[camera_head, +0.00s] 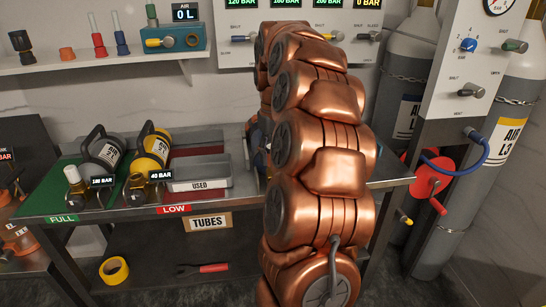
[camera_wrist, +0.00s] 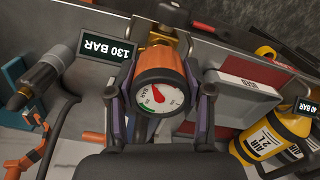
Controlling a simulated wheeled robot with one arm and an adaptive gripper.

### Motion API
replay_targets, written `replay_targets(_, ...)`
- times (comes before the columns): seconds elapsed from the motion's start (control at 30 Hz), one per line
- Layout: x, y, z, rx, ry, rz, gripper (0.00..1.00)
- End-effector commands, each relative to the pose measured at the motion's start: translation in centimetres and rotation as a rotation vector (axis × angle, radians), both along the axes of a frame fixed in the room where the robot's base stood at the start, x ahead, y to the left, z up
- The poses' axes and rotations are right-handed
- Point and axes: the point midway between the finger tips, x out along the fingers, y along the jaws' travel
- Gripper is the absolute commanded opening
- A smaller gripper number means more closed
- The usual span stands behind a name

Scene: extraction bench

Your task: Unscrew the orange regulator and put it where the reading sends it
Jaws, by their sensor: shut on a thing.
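The orange regulator (camera_wrist: 157,61) is in the wrist view, with a round white gauge (camera_wrist: 160,97) facing me and its red needle visible. My gripper (camera_wrist: 160,76) is shut on it, one finger at each side. A brass fitting (camera_wrist: 158,28) shows just beyond the regulator; I cannot tell whether they are still joined. A dark display beside it reads 130 BAR (camera_wrist: 103,48). In the head view my arm hides the regulator and gripper. The bench there has a green FULL zone (camera_head: 48,197), a red LOW zone (camera_head: 208,137) and a grey USED tray (camera_head: 218,181).
A dark cylinder (camera_head: 106,150) marked 180 BAR lies on green. A yellow cylinder (camera_head: 155,146) marked 40 BAR lies on red; it also shows in the wrist view (camera_wrist: 268,138). A red reel (camera_head: 425,180) and tall grey cylinders (camera_head: 405,85) stand at right.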

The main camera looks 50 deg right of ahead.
Motion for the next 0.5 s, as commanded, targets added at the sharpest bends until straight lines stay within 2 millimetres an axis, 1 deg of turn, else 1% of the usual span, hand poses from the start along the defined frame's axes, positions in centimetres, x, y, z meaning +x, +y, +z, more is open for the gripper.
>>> replay_targets(0.07, 0.02, 0.27, 0.49, 0.006, 0.003, 0.086, 0.10)
replay_targets(0.5, 0.03, 0.21, 0.54, 0.006, 0.001, 0.583, 0.10)
